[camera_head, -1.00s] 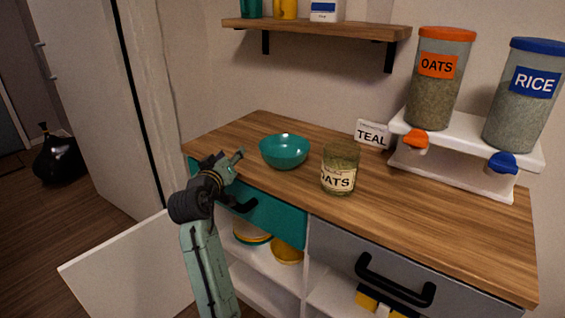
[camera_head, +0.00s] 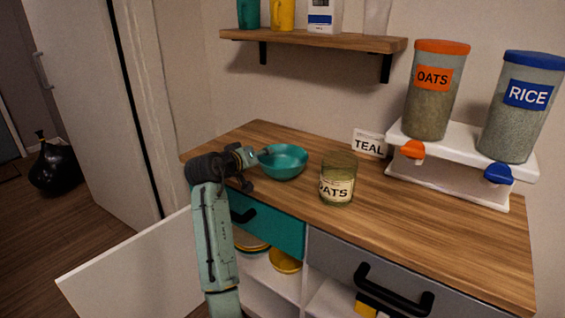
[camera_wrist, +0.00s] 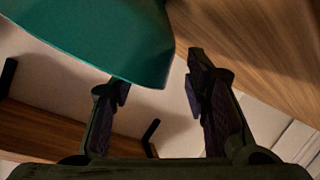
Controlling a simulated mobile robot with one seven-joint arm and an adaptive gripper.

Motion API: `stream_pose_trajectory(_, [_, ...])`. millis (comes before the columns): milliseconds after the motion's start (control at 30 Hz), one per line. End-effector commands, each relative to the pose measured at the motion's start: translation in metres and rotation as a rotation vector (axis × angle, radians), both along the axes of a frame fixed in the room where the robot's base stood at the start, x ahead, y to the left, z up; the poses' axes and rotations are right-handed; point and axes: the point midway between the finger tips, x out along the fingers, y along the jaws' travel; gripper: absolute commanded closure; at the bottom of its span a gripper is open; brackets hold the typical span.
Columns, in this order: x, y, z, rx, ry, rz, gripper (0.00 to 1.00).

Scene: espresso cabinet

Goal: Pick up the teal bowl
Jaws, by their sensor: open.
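The teal bowl (camera_head: 284,163) sits upright on the wooden counter, left of the oats jar. My gripper (camera_head: 266,152) is at the bowl's left side, level with its rim in the head view. In the wrist view the bowl (camera_wrist: 100,35) fills the upper left, and my gripper (camera_wrist: 158,92) has its two fingers spread apart. I cannot tell whether a finger touches the bowl.
A glass oats jar (camera_head: 338,180) stands close right of the bowl. A TEAL sign (camera_head: 369,145) and a white stand (camera_head: 450,178) with oats and rice dispensers are behind. A shelf (camera_head: 320,42) hangs above. The counter (camera_head: 440,230) is clear at front right.

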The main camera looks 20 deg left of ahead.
Motion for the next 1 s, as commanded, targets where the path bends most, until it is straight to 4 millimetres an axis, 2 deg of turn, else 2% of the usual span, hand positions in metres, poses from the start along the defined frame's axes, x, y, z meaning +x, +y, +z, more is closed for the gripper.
stream_pose_trajectory(100, [0.016,-0.002,-0.004,-0.001,0.001,0.000,0.57])
stream_pose_trajectory(200, [0.023,-0.003,-0.008,-0.001,0.000,0.000,0.57])
stream_pose_trajectory(467, [0.025,-0.003,-0.010,0.001,-0.001,0.000,0.58])
stream_pose_trajectory(1000, [0.025,-0.003,-0.009,0.001,-0.001,0.000,0.94])
